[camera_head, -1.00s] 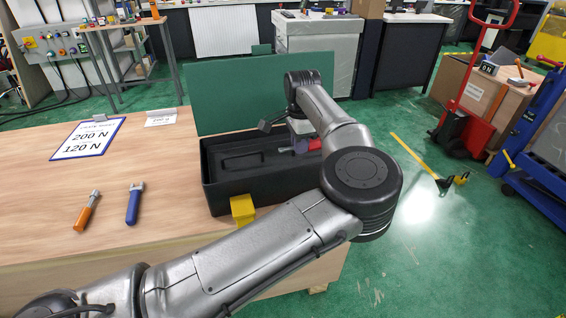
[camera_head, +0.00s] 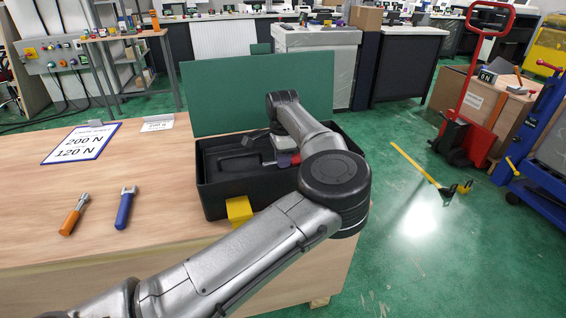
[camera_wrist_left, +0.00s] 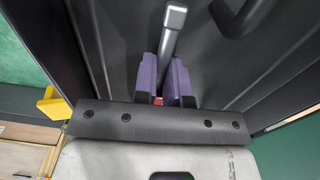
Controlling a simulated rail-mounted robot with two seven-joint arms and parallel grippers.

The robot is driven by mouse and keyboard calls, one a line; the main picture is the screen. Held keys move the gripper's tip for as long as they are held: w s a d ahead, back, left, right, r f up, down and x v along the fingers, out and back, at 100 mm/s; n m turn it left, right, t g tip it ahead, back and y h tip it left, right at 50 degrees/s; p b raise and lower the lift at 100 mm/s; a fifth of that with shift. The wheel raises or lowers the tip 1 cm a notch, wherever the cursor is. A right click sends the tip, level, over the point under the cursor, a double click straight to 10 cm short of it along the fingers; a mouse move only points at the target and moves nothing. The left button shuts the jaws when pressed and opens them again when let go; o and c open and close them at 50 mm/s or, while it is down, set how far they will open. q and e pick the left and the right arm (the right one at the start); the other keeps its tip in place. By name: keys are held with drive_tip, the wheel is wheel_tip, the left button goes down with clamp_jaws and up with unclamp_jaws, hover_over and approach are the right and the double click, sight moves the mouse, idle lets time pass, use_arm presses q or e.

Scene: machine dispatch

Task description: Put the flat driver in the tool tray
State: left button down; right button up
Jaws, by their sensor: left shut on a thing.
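The tool tray (camera_head: 211,200) is a black open box with a green lid raised behind it, on the right end of the wooden workbench. My left gripper (camera_head: 284,161) is inside the tray's opening at its right part, seen partly behind my arm. Whether the driver touches the floor cannot be told. My right gripper is out of view.
An orange-handled tool (camera_head: 74,214) and a blue wrench (camera_head: 125,207) lie on the workbench (camera_head: 160,165) left of the tray. A sheet (camera_head: 82,143) reading 200 N and 120 N lies behind them. A yellow latch (camera_head: 239,211) sits at the tray's front.

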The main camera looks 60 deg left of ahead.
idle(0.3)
use_arm(q)
drive_tip(key=c, duration=1.2)
unclamp_jaws()
drive_tip(key=shift+f, duration=0.1)
drive_tip(key=shift+a+r+p, duration=0.15)
drive_tip(key=shift+r+p, duration=2.8)
drive_tip(key=shift+r, duration=3.25)
